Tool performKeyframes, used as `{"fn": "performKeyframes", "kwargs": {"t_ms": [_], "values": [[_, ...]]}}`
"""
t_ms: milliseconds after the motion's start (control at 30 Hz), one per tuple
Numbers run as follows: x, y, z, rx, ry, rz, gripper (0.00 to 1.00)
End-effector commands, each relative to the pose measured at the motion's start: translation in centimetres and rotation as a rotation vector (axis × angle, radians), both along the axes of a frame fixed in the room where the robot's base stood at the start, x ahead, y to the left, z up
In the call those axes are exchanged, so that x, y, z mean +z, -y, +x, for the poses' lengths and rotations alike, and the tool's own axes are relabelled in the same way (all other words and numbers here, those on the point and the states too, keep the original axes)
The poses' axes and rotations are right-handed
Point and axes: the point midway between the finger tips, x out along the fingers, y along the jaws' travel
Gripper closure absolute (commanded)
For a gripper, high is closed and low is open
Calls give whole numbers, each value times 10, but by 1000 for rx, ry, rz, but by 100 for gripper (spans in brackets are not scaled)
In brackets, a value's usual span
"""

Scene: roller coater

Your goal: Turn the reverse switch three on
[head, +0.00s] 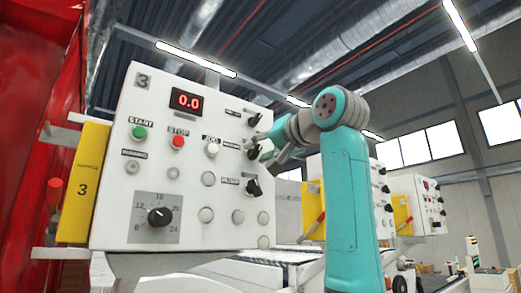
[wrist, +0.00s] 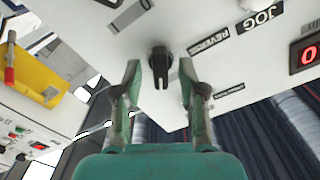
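The white control panel three (head: 112,200) stands in front of me with a red 0.0 display. The reverse switch (head: 253,151) is a black rotary knob beside the REVERSE label, at the panel's right side, partly behind my gripper. In the wrist view the reverse switch (wrist: 160,62) shows as a black knob between and just ahead of my fingertips. My gripper (head: 266,148) is at the panel's right edge. In the wrist view my gripper (wrist: 160,68) is open, one finger on each side of the knob. I cannot tell whether the fingers touch it.
Another black switch (head: 254,120) sits above and a black selector (head: 253,187) below. A green start button (head: 139,132), a red stop button (head: 177,142) and a large dial (head: 158,216) are further left. Similar panels (head: 428,205) stand behind on the right.

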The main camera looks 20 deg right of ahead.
Motion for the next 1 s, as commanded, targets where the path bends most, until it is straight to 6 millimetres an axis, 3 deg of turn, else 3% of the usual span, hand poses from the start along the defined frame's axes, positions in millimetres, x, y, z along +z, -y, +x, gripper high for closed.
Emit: {"fn": "performKeyframes", "kwargs": {"t_ms": [267, 733, 1000], "values": [[1, 2, -6, 0, 2, -1, 59], [0, 29, -86, -3, 3, -1, 59], [0, 37, -111, -1, 1, 0, 59]]}}
